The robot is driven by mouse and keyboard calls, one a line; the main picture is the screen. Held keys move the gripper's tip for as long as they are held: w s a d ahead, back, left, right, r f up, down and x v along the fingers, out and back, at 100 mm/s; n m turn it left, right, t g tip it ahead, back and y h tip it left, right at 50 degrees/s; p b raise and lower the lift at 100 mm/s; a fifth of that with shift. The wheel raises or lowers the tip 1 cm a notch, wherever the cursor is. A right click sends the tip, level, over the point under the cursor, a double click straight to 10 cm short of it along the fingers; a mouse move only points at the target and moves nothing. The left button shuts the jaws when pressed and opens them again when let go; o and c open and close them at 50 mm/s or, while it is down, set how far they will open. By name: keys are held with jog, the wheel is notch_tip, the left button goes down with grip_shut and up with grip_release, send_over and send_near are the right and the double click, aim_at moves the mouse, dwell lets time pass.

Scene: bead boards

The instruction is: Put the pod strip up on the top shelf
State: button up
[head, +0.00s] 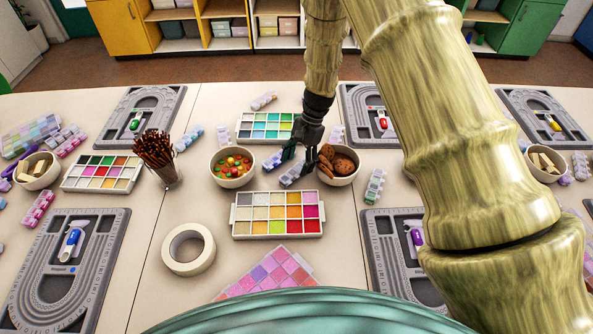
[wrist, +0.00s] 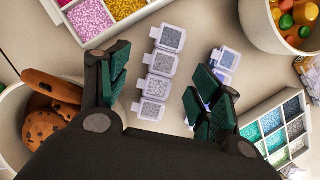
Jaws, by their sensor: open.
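A pod strip (head: 297,174) of several clear-lidded pods with grey-silver beads lies on the table between two bowls. In the wrist view the pod strip (wrist: 158,75) lies between my fingers, with space on both sides. My gripper (head: 302,156) is open above it, with green finger pads, and holds nothing. A second strip (head: 272,161) with bluish pods lies just left of it; it also shows past the right finger in the wrist view (wrist: 226,62). Shelving (head: 227,30) with bins stands against the back wall; its upper part is cut off by the frame.
A candy bowl (head: 233,166) and a cookie bowl (head: 337,165) stand close on either side. Bead trays (head: 277,235) and (head: 266,142) lie in front and behind. A cup of sticks (head: 160,158), a tape roll (head: 189,249) and grey bead boards (head: 65,265) fill the left.

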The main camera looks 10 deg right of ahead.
aim_at(294, 172)
jog(key=shift+p+x, duration=0.5)
jog(key=shift+x, duration=1.45)
jog(key=shift+c, duration=0.4)
jog(key=c, duration=1.2)
jog(key=shift+o, duration=0.2)
jog(key=shift+d+r, duration=0.1)
